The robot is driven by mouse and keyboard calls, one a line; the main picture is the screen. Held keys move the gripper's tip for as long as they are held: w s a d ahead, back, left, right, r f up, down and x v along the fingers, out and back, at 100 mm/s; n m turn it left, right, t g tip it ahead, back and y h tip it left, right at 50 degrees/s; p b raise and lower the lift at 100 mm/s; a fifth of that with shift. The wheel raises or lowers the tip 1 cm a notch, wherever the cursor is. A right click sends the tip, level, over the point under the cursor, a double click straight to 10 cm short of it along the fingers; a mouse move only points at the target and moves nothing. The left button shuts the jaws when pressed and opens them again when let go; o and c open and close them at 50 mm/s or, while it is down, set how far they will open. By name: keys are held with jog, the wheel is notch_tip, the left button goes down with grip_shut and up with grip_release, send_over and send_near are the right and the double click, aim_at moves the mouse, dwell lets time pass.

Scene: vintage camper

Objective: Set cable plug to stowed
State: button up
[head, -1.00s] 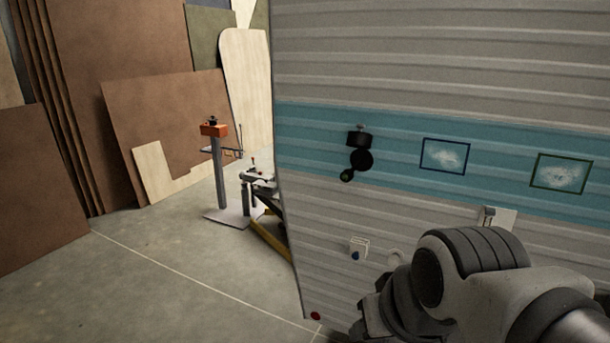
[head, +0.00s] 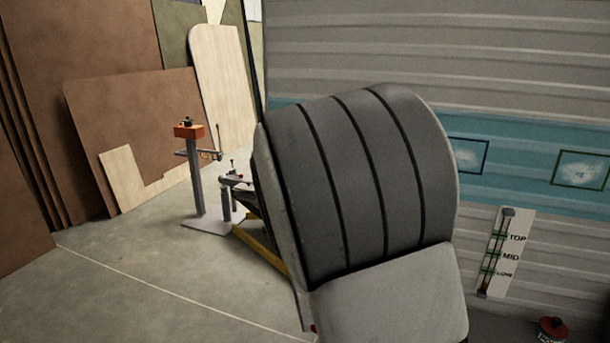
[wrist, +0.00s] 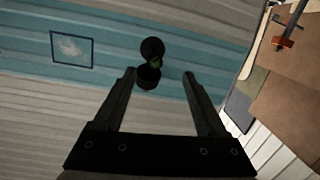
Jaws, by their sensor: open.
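Black round parts of the cable plug and its fitting (wrist: 151,47) sit on the blue stripe of the camper's wall in the wrist view. A small greenish spot shows between the two dark round pieces. I cannot tell exactly which piece is the plug. My gripper (wrist: 159,73) is open and empty, with its two fingers pointing towards the wall. The lower black piece appears between the fingertips, and I cannot tell how far away it is. In the head view my arm hides the fitting and my gripper.
The camper wall (head: 400,45) carries framed pictures, one of them (head: 581,169) at the right. A TOP/MID/LOW gauge (head: 503,252) hangs lower, above a red-and-black object (head: 551,331). At left stand an orange-topped stand (head: 188,131) and leaning brown boards (head: 135,125). The concrete floor (head: 130,285) is open.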

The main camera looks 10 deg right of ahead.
jog(key=w+d+r+h, duration=0.1)
jog(key=w+d, duration=0.9)
jog(key=w, duration=0.5)
jog(key=shift+w+t, duration=0.2)
jog(key=shift+t, duration=0.2)
jog(key=shift+r, duration=0.1)
grip_shut()
dwell(0.9)
